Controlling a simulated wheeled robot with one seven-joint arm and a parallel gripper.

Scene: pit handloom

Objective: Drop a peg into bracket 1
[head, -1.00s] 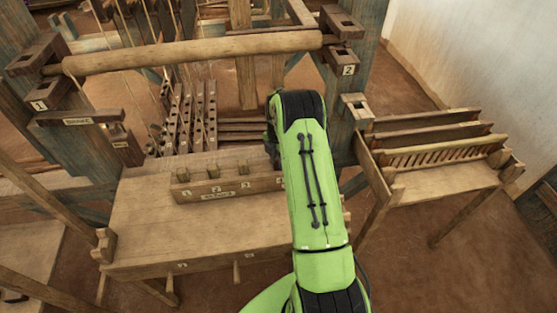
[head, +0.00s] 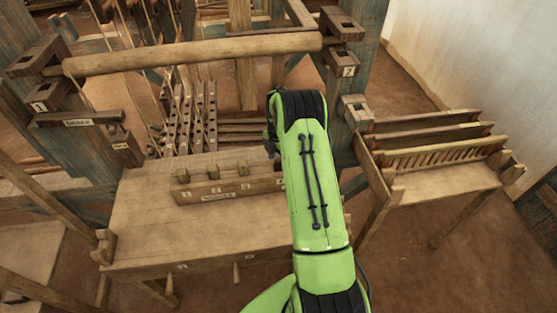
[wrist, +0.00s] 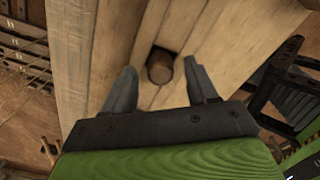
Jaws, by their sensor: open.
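Bracket 1 (head: 45,97) is a dark wooden block with a square opening on the left post, labelled "1". A short round brown wooden piece (wrist: 160,68), which looks like a peg end, lies between the fingertips in that view, apart from both. In the head view my gripper is hidden behind my green arm.
The bench top (head: 150,215) is bare left of and in front of the rack. A round beam (head: 190,52) spans the two posts above. Bracket 2 (head: 345,58) is on the right post. A slatted side stand (head: 440,160) is at right. A brake lever (head: 80,121) juts out below bracket 1.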

